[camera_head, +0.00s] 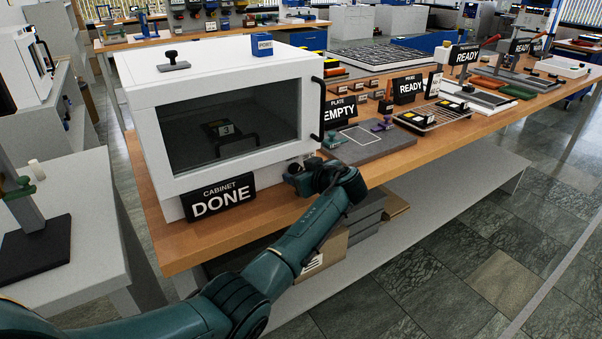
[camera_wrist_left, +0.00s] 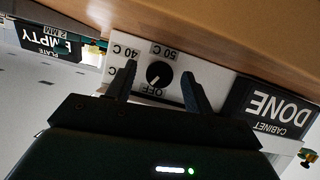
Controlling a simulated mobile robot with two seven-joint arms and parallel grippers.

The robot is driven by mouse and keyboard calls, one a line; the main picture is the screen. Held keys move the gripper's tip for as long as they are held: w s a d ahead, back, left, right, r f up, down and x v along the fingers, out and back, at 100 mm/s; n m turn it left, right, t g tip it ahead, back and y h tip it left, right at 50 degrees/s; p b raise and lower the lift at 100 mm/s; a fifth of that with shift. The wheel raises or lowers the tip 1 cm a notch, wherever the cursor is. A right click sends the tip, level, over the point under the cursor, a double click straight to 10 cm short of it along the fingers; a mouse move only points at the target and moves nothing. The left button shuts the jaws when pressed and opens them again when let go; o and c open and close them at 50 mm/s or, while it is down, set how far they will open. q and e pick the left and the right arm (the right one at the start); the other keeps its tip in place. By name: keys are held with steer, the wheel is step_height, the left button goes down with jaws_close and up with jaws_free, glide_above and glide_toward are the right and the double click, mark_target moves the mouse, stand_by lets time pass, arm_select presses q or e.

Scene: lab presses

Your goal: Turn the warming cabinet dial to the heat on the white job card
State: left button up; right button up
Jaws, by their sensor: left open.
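The white warming cabinet (camera_head: 150,100) stands at the near left end of the bench, its door shut. Its black round dial (camera_wrist_left: 159,73) sits on a white panel in the left wrist view, which is upside down. Labels OFF, 40 C and 50 C show around it; another is partly hidden by a finger. The dial's white mark appears to point toward OFF. My left gripper (camera_wrist_left: 159,66) is open, with its fingers on either side of the dial; contact is unclear. In the head view my left gripper (camera_head: 300,176) hides the dial. No job card is readable. My right gripper is out of view.
A black CABINET DONE sign (camera_head: 219,198) stands beside the gripper at the cabinet front.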

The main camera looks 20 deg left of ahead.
arm_select(q)
steer(key=shift+w+a, duration=0.1)
steer(key=shift+c, duration=0.3)
steer(key=c, duration=0.9)
